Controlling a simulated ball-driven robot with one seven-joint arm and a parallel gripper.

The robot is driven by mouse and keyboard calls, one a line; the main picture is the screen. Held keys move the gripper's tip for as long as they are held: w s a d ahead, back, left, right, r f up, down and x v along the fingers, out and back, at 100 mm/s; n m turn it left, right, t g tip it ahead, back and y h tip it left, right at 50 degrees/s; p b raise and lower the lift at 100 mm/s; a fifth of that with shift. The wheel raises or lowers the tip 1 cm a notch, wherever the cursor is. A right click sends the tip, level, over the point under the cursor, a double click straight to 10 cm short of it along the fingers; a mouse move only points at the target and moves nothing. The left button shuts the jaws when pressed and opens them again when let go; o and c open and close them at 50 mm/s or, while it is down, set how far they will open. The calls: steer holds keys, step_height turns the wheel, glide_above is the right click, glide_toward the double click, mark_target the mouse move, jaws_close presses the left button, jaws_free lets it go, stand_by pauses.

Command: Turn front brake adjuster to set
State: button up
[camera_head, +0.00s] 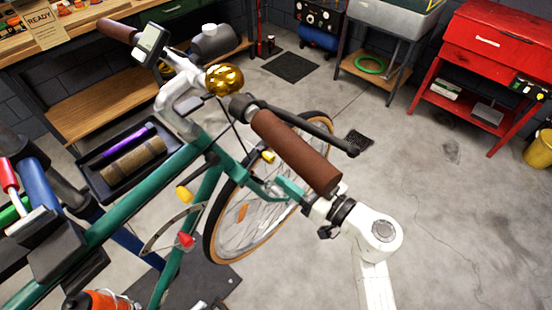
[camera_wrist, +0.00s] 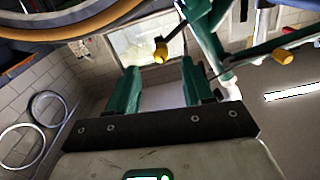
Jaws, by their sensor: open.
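A teal bicycle (camera_head: 120,212) with brown grips and a front wheel (camera_head: 238,228) is held in a stand. A small yellow knob (camera_head: 267,156) sits near the wheel, just beyond my gripper (camera_head: 272,187); it looks like the front brake adjuster. In the wrist view a yellow knob (camera_wrist: 161,50) on a thin dark cable lies ahead, between the lines of my teal fingers (camera_wrist: 160,66). My gripper is open and empty, apart from the knob. A second yellow knob (camera_head: 184,194) and a red knob (camera_head: 186,239) are on the bike further left. Any setting mark is too small to read.
The brown handlebar grip (camera_head: 296,152) and black brake lever (camera_head: 312,128) lie close to my arm. A tool tray (camera_head: 128,160) is at left. A red cabinet (camera_head: 497,55) and yellow bucket (camera_head: 539,149) stand right.

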mark_target(273, 161)
steer(key=x, duration=0.6)
steer(key=shift+a, duration=0.15)
jaws_close()
